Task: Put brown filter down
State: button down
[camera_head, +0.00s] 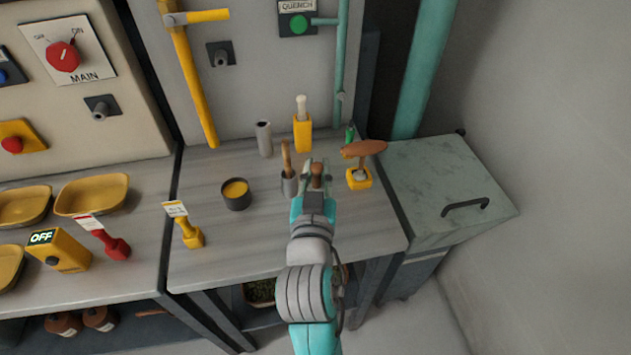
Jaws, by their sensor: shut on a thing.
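My gripper (317,186) is over the right part of the grey worktop and is shut on a small brown piece, which I take to be the brown filter (317,170). The brown piece shows upright between the fingers. Its lower part is hidden by the gripper, so I cannot tell whether it touches the worktop.
A grey holder (289,186) with a brown stick stands close left of my gripper. A dark cup (236,195), a grey cylinder (264,138) and a yellow holder (302,133) are nearby.

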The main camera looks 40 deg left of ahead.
aim_at(317, 188)
jog(key=shift+f, duration=1.65)
jog(key=c, duration=1.1)
grip_release()
jog(key=shift+f, duration=0.1)
jog(key=v, duration=1.2)
jog(key=shift+d, duration=0.1)
